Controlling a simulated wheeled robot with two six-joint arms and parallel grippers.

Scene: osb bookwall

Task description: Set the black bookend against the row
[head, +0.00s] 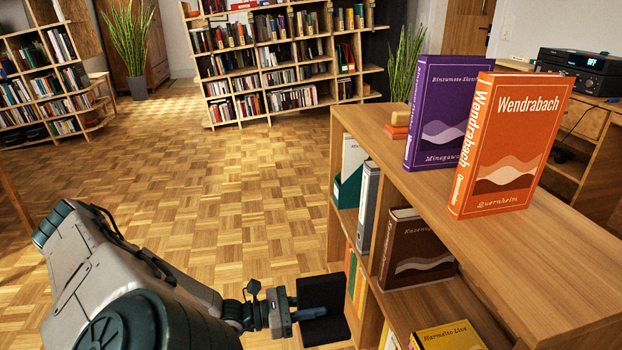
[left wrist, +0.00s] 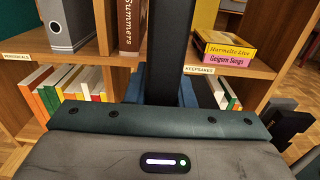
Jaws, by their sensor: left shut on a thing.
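The black bookend (head: 323,293) is an upright dark plate with a foot, beside the front of the wooden bookcase (head: 465,225) in the head view. My left gripper (head: 308,314) is shut on it low down. In the left wrist view the bookend (left wrist: 165,50) stands as a tall black upright in front of the shelves, partly hidden below by my wrist. On the lower shelf there, a row of books (left wrist: 65,92) stands left of the bookend and more books (left wrist: 215,92) lean to its right. I cannot tell whether the bookend touches any book. My right gripper is not seen.
A grey binder (left wrist: 68,22) and a brown book (head: 415,250) stand on the shelf above; yellow and pink books (left wrist: 228,48) lie there. Purple (head: 445,110) and orange (head: 510,145) books stand on top. Unclear dark shapes (left wrist: 288,125) show at right. The parquet floor is open.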

